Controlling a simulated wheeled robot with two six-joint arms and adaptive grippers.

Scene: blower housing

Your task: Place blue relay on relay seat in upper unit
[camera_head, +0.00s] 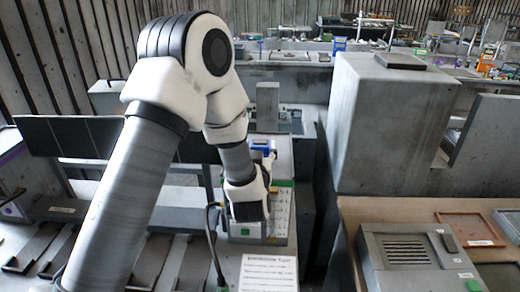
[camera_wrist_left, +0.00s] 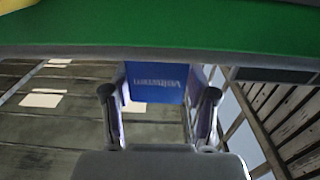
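The blue relay (camera_wrist_left: 157,82) sits between the two fingers of my left gripper (camera_wrist_left: 158,98) in the left wrist view, its lettered face toward the camera. The fingers lie along both its sides, and the gripper looks shut on it. In the head view only a small blue part of the relay (camera_head: 261,145) shows beyond my left wrist. My left gripper (camera_head: 268,158) is over a grey unit with a pale labelled side (camera_head: 281,215); my wrist hides much of it. I cannot make out the relay seat. My right gripper is in neither view.
A green strip (camera_wrist_left: 160,28) crosses the top of the left wrist view, close to the camera. A tall grey housing (camera_head: 385,125) stands right of my arm. A grey vented box (camera_head: 405,250) and trays (camera_head: 468,229) lie on the bench at right. A white notice (camera_head: 268,272) is in front.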

